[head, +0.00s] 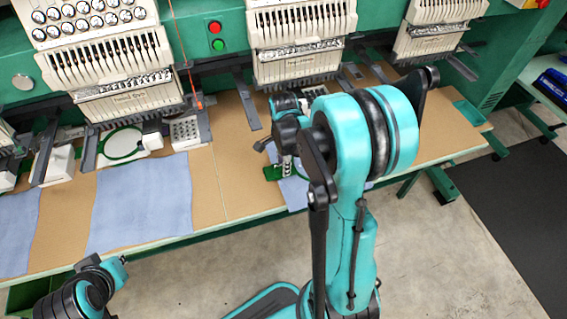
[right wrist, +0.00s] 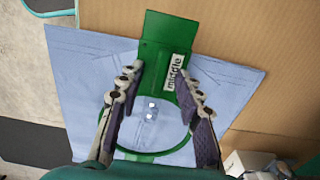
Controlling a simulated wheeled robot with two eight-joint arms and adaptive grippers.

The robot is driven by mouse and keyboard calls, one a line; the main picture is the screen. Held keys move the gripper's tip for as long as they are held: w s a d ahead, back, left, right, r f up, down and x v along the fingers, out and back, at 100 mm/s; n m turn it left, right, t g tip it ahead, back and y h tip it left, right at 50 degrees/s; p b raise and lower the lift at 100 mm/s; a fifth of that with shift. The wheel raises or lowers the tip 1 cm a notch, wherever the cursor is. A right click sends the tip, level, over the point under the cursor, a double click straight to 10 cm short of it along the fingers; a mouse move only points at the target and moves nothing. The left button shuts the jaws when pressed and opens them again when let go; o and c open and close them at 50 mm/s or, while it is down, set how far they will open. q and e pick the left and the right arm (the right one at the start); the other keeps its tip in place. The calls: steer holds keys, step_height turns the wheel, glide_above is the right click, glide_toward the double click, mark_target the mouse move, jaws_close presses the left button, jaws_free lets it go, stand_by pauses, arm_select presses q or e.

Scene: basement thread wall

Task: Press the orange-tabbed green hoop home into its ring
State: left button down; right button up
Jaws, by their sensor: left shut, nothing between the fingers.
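A green hoop frame (right wrist: 155,40) with a label reading "middle" lies over pale blue cloth in the right wrist view. Its round green ring (right wrist: 150,156) shows partly below, between and behind my fingers. My right gripper (right wrist: 160,72) has its fingers spread over the frame's plate, one finger near each side; I cannot tell if they touch it. In the head view a green piece of that hoop (head: 273,173) shows beside my right arm, which hides most of it. No orange tab can be made out on it.
Another green hoop (head: 122,145) sits at the left station, above blue cloth (head: 140,203). A white perforated block (head: 186,131) stands beside it. Embroidery heads (head: 300,40) overhang the brown tabletop (head: 232,178). Bare tabletop lies between the two cloths.

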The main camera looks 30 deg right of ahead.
step_height(320, 180, up, 12)
stand_by(0.5)
steer(key=shift+a, duration=0.1)
steer(key=s+a+n+t, duration=0.3)
steer(key=a+n, duration=0.4)
steer(key=n, duration=0.3)
steer(key=s+a+r+n+t, duration=0.1)
steer(key=s+a+n+t, duration=0.3)
steer(key=n, duration=0.7)
steer(key=s+a, duration=0.2)
steer(key=a, duration=0.1)
steer(key=shift+s, duration=0.2)
